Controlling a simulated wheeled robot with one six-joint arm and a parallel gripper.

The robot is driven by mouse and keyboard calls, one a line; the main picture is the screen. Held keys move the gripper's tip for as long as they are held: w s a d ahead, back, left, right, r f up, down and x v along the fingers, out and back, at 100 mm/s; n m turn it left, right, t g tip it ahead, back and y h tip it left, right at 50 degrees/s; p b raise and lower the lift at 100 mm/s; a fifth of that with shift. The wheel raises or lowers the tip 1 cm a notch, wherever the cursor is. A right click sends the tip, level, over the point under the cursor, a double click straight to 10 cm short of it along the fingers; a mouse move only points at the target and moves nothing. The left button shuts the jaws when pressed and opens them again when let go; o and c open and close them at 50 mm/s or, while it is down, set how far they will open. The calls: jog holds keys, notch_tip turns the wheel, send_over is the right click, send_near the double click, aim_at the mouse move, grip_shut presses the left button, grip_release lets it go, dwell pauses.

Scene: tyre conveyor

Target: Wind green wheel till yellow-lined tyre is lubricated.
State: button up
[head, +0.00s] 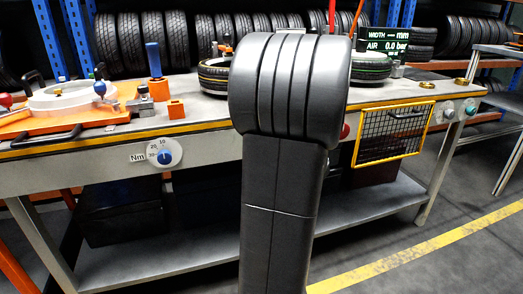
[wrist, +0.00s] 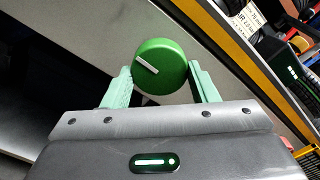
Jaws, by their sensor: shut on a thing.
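The green wheel (wrist: 165,52) shows in the wrist view as a round green knob with a white pointer line slanting across its face. My gripper (wrist: 160,70) has its two pale green fingers on either side of the wheel and is shut on it. In the head view my own arm hides the wheel and my gripper. The yellow-lined tyre (head: 214,75) lies flat on the bench left of my arm, its right part hidden. Whether its surface is lubricated cannot be told.
A green-lined tyre (head: 371,69) lies right of my arm, by a display (head: 387,43) reading width and air. A blue Nm dial (head: 164,153) is on the bench front. A yellow-framed mesh basket (head: 394,133) hangs at the right. An orange fixture (head: 70,108) stands at the left.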

jog(key=o, duration=1)
jog(key=shift+s, duration=0.1)
jog(key=p+v, duration=0.2)
jog(key=v, duration=1.1)
jog(key=shift+s+d, duration=0.1)
jog(key=shift+s, duration=0.2)
jog(key=b+x, duration=0.2)
jog(key=x, duration=1.2)
jog(key=shift+s, duration=0.1)
jog(key=shift+s, duration=0.1)
